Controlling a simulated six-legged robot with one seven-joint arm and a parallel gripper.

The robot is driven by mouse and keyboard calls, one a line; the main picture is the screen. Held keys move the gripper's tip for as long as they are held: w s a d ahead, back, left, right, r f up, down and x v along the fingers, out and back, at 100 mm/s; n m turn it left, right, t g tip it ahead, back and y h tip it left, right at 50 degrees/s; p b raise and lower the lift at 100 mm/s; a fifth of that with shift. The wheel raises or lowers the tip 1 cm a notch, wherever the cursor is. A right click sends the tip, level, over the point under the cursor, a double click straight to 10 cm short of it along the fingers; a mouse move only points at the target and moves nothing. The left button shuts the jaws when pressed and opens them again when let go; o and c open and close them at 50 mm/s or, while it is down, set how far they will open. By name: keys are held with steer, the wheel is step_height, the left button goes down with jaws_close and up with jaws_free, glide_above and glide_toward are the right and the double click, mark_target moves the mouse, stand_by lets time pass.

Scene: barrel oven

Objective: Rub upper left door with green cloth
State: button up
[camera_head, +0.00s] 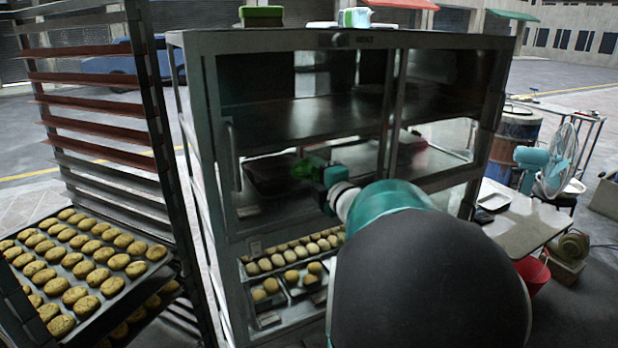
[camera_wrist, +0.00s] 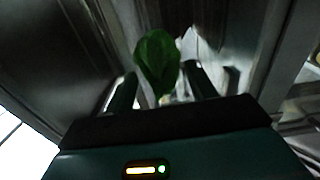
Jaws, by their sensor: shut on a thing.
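The green cloth (camera_head: 303,168) is at the end of my arm in the head view, in front of the cabinet's glass doors. My gripper (camera_head: 318,172) is shut on it. In the wrist view the green cloth (camera_wrist: 158,62) stands up between the two fingers of my gripper (camera_wrist: 160,88). The upper left door (camera_head: 295,110) is a glass panel in a grey metal frame, with dark shelves behind it. The cloth overlaps the lower part of this door in the picture. I cannot tell whether it touches the glass. My arm hides part of the cabinet's lower right.
A rack (camera_head: 100,130) with a tray of cookies (camera_head: 80,258) stands close on the left. Trays of buns (camera_head: 290,262) sit in the cabinet's lower part. A green box (camera_head: 261,14) is on its top. A table (camera_head: 525,222) and a fan (camera_head: 556,160) stand at right.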

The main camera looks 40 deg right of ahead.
steer(key=shift+s+d, duration=0.3)
steer(key=shift+d, duration=0.65)
steer(key=shift+w, duration=0.1)
steer(key=shift+a, duration=0.15)
steer(key=shift+w+a+r, duration=0.1)
steer(key=shift+w+a, duration=0.2)
steer(key=shift+a, duration=0.35)
steer(key=shift+w+a, duration=0.25)
steer(key=shift+a, duration=0.4)
steer(key=shift+w+a, duration=0.35)
steer(key=shift+a, duration=0.45)
steer(key=shift+c, duration=0.7)
steer(key=shift+w+a, duration=0.25)
steer(key=shift+a, duration=0.65)
steer(key=shift+w+a, duration=0.25)
steer(key=shift+a, duration=0.65)
steer(key=shift+s, duration=0.1)
